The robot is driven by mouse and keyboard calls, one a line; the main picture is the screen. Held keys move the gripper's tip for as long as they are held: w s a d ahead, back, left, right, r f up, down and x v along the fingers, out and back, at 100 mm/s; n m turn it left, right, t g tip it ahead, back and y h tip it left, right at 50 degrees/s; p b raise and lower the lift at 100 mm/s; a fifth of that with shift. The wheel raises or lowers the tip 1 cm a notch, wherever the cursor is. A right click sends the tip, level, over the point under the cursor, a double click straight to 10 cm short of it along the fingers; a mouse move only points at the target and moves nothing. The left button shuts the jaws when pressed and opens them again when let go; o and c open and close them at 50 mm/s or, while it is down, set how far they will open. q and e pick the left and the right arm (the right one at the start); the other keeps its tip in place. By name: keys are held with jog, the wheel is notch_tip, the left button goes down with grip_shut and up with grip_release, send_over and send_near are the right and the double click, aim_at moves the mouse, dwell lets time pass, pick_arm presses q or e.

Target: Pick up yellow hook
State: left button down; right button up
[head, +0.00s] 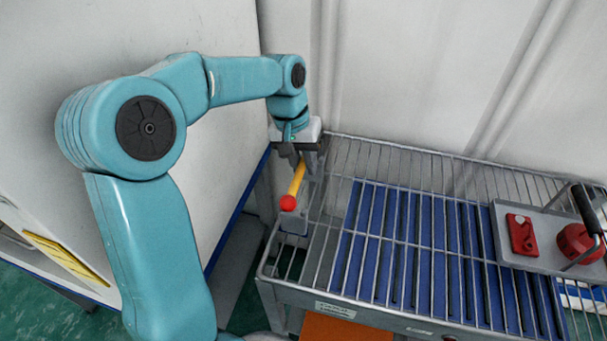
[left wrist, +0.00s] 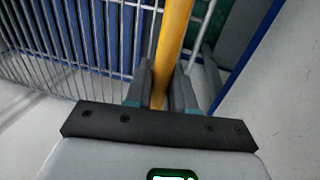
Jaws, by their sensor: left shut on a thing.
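The yellow hook (head: 297,180) shows in the head view as a yellow bar with a red ball at its lower end, near the left end of the wire rack. My left gripper (head: 300,167) is shut on the yellow bar from above. In the left wrist view the yellow bar (left wrist: 172,50) runs up between the two fingers of the left gripper (left wrist: 161,88). The bar's upper end is hidden by the gripper. I cannot tell whether the bar still touches the rack. My right gripper is not in view.
The wire rack (head: 400,244) with blue slats stretches to the right. A grey tray (head: 539,265) with red parts (head: 522,234) stands at its right end. A pale wall is close behind, and a white panel with a blue edge (head: 238,212) is close on the left.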

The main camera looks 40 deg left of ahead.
aim_at(303, 161)
pick_arm(q)
notch_tip(303, 161, up, 14)
jog(key=p, duration=0.1)
dwell(0.5)
jog(key=c, duration=1.7)
grip_release()
grip_shut()
jog(key=shift+s+f, duration=0.1)
